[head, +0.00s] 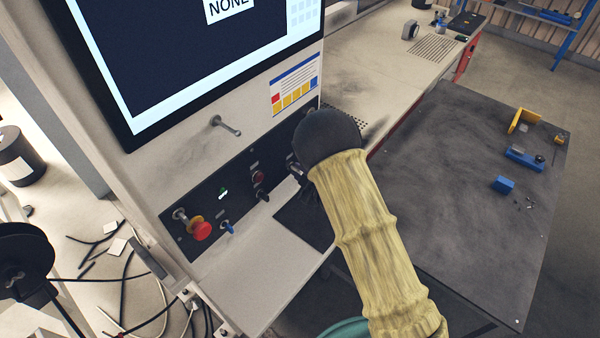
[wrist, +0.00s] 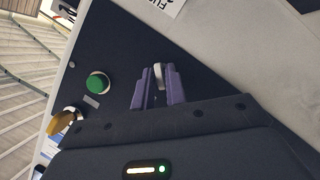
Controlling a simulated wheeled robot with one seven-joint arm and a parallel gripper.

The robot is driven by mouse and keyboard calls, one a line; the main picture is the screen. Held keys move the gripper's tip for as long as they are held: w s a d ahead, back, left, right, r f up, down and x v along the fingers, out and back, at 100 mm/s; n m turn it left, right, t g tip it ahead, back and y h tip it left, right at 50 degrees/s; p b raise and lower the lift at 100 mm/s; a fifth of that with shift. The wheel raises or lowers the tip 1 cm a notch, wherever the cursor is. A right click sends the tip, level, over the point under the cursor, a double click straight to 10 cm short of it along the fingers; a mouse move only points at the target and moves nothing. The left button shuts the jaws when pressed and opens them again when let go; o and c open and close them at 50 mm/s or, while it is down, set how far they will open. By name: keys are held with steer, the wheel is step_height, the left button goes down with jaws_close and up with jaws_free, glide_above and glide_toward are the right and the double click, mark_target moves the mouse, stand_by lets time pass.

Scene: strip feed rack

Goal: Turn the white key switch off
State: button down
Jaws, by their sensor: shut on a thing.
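The white key switch (wrist: 159,74) is on the dark control panel in the wrist view. Its pale handle stands between the two purple fingers of my gripper (wrist: 158,92), which is shut on it. The handle looks roughly upright in that picture; its lower part is hidden by the fingers. In the head view my dark wrist and yellow-sleeved arm cover the right end of the control panel (head: 240,207), so the white key is hidden there.
A green button (wrist: 97,83) and an orange key (wrist: 63,122) are left of my fingers in the wrist view. In the head view, a red emergency stop (head: 202,231) and a blue key (head: 227,227) stick out of the panel. A peg (head: 226,126) juts out above.

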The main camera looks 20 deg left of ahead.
steer(key=m+g, duration=0.2)
steer(key=m, duration=0.1)
steer(key=m+g+y, duration=0.1)
steer(key=m+g, duration=0.1)
steer(key=m, duration=0.1)
steer(key=shift+w+r, duration=0.15)
steer(key=shift+w, duration=0.05)
stand_by(0.4)
steer(key=c, duration=1.6)
jaws_free()
steer(key=shift+o, duration=0.2)
steer(key=shift+d, duration=0.1)
steer(key=b+v, duration=0.3)
steer(key=v, duration=1.4)
steer(key=shift+w+d+r, duration=0.15)
steer(key=shift+d, duration=0.05)
